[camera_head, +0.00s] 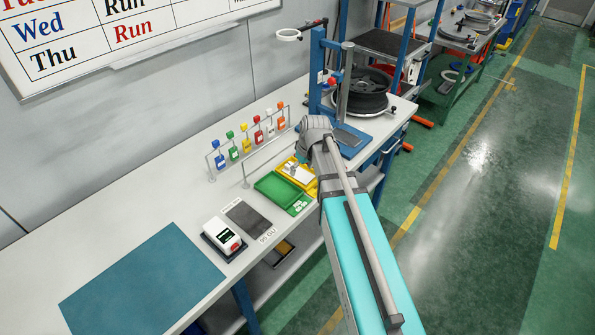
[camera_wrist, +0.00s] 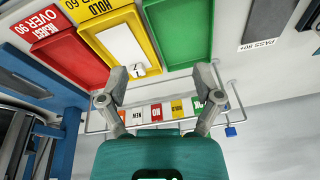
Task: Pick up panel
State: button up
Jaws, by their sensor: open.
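A white flat panel with small dark marks at one end (camera_wrist: 122,45) lies in the yellow HOLD tray (camera_wrist: 92,38) in the wrist view. It also shows in the head view (camera_head: 297,173), partly beside my arm. My gripper (camera_wrist: 160,82) is open and empty, its two fingers spread wide below the trays in the wrist view. The panel is outside the fingers, up and to the left of their gap. In the head view my arm hides the gripper's fingers.
A red REJECT tray (camera_wrist: 70,58) and green tray (camera_wrist: 175,35) flank the yellow one. A wire rack with coloured tags (camera_head: 247,143) stands behind. A white meter (camera_head: 223,238), dark plate (camera_head: 247,217) and blue mat (camera_head: 145,285) lie leftward.

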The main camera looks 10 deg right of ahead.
jog(key=w+d+r+n+t+y, duration=0.1)
jog(key=w+n, duration=0.2)
jog(key=w, duration=0.7)
jog(key=shift+w+d+r+t, duration=0.15)
jog(key=shift+w+d+t, duration=0.15)
jog(key=shift+d, duration=0.1)
jog(key=b, duration=0.8)
send_near(290, 164)
jog(key=x, duration=0.4)
jog(key=shift+w+a+f, duration=0.2)
jog(key=shift+w+f, duration=0.05)
jog(key=shift+f, duration=0.05)
jog(key=shift+b+x, duration=2.3)
jog(key=shift+x, duration=0.35)
jog(key=shift+s+d, duration=0.1)
grip_shut()
